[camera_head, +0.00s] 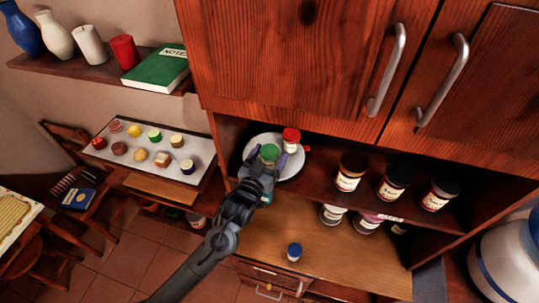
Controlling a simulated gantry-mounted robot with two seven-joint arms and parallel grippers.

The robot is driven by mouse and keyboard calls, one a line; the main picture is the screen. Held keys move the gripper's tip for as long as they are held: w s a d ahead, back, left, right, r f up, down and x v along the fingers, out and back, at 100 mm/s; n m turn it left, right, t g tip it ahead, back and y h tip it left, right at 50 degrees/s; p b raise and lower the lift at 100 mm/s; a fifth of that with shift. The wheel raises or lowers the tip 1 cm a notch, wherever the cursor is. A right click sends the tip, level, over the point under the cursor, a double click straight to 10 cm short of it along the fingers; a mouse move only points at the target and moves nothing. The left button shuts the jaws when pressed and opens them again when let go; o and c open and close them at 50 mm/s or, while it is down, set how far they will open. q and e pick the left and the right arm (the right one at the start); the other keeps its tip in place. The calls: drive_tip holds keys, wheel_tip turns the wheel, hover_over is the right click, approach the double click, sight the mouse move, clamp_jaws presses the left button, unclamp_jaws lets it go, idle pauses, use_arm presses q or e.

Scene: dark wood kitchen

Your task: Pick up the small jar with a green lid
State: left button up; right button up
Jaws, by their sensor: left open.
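The small jar with a green lid (269,152) stands at the left end of the open cabinet shelf, in front of a white plate. Only its lid shows clearly; my left gripper hides its body. My left gripper (265,160) is open, with one finger on each side of the green lid. I cannot tell whether the fingers touch the jar. A small jar with a red lid (291,138) stands just behind and to the right of it. My right gripper is not in view.
The white plate (292,167) is close behind the gripper. Dark-lidded jars (392,182) stand farther right on the shelf, with more jars (332,214) below. A small blue-lidded jar (294,251) stands on the counter (340,262). Cabinet doors (290,60) hang above.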

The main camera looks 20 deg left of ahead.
use_arm(q)
drive_tip(key=shift+w+d, duration=0.1)
drive_tip(key=shift+w, duration=0.8)
drive_tip(key=c, duration=1.1)
drive_tip(key=shift+c, duration=0.7)
drive_tip(key=shift+r, duration=0.2)
